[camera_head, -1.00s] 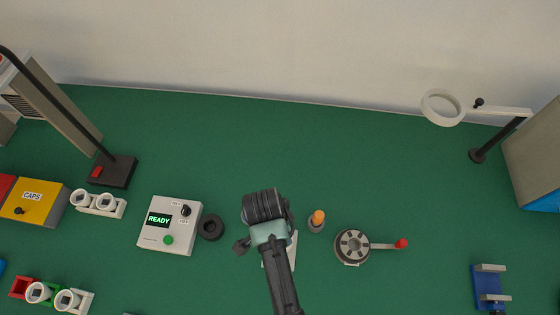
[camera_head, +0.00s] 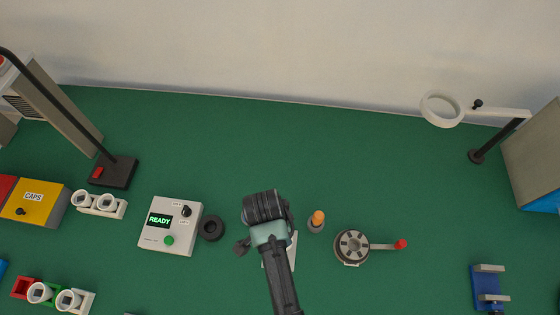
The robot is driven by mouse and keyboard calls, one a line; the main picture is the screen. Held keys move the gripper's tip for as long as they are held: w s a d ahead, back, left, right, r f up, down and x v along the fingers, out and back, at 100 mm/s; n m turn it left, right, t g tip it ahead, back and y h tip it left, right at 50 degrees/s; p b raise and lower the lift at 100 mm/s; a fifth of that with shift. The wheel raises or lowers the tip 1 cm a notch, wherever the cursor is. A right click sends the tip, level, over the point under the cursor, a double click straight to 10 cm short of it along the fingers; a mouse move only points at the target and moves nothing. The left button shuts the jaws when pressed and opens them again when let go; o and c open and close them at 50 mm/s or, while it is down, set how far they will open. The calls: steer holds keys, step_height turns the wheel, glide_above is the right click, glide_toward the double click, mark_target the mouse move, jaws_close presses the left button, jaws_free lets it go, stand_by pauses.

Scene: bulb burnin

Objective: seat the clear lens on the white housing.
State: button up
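My arm reaches in from the bottom centre, and its dark wrist hangs over the mat. The gripper's fingers are hidden beneath it, so I cannot see whether they are open or hold anything. A pale, whitish piece (camera_head: 293,250) shows just right of my arm, mostly covered by it; I cannot tell whether it is the white housing. I cannot make out the clear lens. White round parts stand in a white holder (camera_head: 120,210) at left, and more stand in a red, green and white holder (camera_head: 22,287) at lower left.
A grey box reading READY (camera_head: 180,236) and a black ring (camera_head: 211,228) are left of my arm. An orange-topped post (camera_head: 317,220) and a round fixture with a red-knobbed lever (camera_head: 352,246) are right. A blue clamp (camera_head: 488,286) is far right.

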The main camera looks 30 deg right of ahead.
steer(key=shift+f+b, duration=0.35)
steer(key=shift+f, duration=0.25)
stand_by(0.6)
steer(key=o, duration=1.4)
steer(key=shift+c, duration=0.2)
step_height(320, 180, up, 13)
steer(key=a, duration=0.2)
steer(key=shift+s+b, duration=0.15)
steer(key=shift+b, duration=0.3)
